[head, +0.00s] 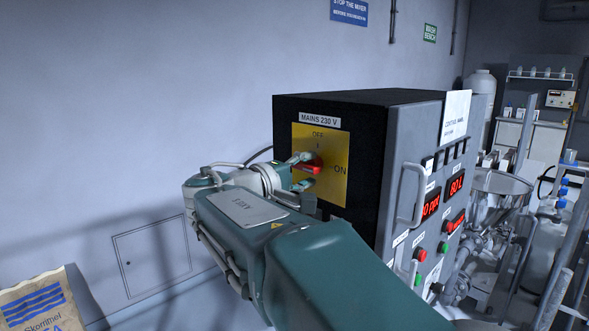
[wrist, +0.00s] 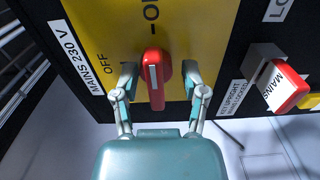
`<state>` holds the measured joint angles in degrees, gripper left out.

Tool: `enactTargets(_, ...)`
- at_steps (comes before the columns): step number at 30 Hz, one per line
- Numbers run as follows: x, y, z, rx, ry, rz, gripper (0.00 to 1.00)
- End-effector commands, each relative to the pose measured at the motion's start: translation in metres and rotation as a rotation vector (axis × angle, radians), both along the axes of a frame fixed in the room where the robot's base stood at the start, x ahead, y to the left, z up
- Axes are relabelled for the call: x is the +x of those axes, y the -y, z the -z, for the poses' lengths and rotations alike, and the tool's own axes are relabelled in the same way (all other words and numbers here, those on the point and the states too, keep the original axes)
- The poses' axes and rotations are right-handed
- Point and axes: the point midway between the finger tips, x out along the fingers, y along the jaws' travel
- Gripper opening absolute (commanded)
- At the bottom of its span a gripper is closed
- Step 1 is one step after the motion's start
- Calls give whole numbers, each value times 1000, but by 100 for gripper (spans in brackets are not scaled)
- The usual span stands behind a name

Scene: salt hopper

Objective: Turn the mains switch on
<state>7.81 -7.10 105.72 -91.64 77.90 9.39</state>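The mains switch is a red handle (head: 311,168) on a yellow plate (head: 329,190) on the side of a black cabinet, under a "MAINS 230 V" label. The plate reads OFF at the top and ON at the right. The handle lies roughly sideways, in line with the ON mark. In the wrist view the handle (wrist: 154,82) stands between the fingers of my gripper (wrist: 160,82), its white line running towards ON. The fingers are apart, one on each side, with a visible gap to the handle. In the head view my gripper (head: 302,170) partly hides the plate.
A red block marked MAINS (wrist: 285,87) juts out beside the plate in the wrist view. The cabinet front has a grey handle (head: 411,195), buttons and lit red displays (head: 456,186). A paper sack (head: 40,302) stands at lower left. A metal hopper (head: 500,185) stands at right.

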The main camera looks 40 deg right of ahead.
Motion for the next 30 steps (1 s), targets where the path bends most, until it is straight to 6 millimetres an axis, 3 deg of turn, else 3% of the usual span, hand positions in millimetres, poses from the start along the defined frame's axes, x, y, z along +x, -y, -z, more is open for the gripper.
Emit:
enactTargets(11, 0, -4, -2, -2, 3, -3, 54)
enactTargets(30, -7, -110, 0, -1, 1, -6, 54)
